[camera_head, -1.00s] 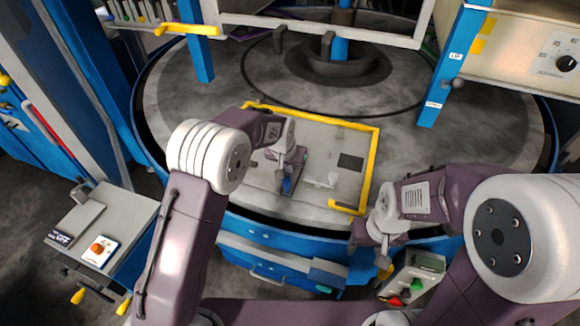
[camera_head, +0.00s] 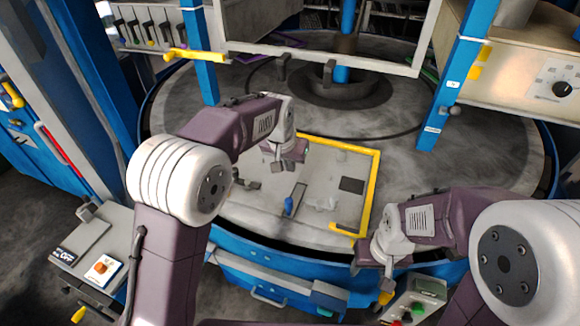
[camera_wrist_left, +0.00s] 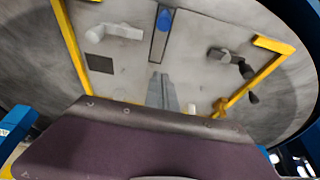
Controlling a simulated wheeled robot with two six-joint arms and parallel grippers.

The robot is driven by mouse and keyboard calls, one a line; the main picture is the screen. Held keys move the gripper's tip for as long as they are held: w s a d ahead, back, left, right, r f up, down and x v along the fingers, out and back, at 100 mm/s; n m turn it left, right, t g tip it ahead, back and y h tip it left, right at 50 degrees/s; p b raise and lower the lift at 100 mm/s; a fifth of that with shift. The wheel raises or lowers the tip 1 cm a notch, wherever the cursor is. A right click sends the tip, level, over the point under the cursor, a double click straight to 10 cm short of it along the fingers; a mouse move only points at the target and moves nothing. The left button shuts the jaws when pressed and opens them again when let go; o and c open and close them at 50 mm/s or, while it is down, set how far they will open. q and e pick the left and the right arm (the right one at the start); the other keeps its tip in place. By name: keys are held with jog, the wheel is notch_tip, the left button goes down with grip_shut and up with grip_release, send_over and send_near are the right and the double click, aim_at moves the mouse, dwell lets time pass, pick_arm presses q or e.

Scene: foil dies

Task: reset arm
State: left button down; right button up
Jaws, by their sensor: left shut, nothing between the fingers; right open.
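My left gripper (camera_head: 287,163) is shut and empty, raised over the back part of the grey plate (camera_head: 330,155) with the yellow edging (camera_head: 373,175). Its closed fingers (camera_wrist_left: 161,92) also show in the left wrist view, pointing toward a grey strip with a blue knob (camera_wrist_left: 164,18). The gripper is apart from that blue knob, which also shows in the head view (camera_head: 288,205). My right gripper (camera_head: 369,262) hangs at the front rim of the round table, right of the plate, open; its fingertips are hard to make out.
A pale fitting (camera_head: 322,203) and a dark square (camera_head: 351,185) lie on the plate. A grey frame with dark handles (camera_head: 330,72) and blue posts (camera_head: 440,85) stand behind. A box with red and green buttons (camera_head: 415,300) is at front right, a side cabinet (camera_head: 95,240) at left.

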pick_arm(q)
jog(key=s+a+n, duration=0.3)
jog(key=s+a, duration=0.5)
jog(key=a, duration=0.4)
jog(key=s+a+f+g, duration=0.1)
jog(key=s+f, duration=0.4)
jog(key=s, duration=0.3)
jog(key=s+a+f+g+y, duration=0.1)
jog(key=s+a+f, duration=0.1)
jog(key=s+f, duration=0.3)
jog(key=s, duration=0.3)
jog(key=shift+s+a+f+n+g, duration=0.2)
jog(key=shift+a+f+n+g, duration=0.1)
jog(key=shift+f+n+g, duration=0.1)
jog(key=shift+d, duration=0.1)
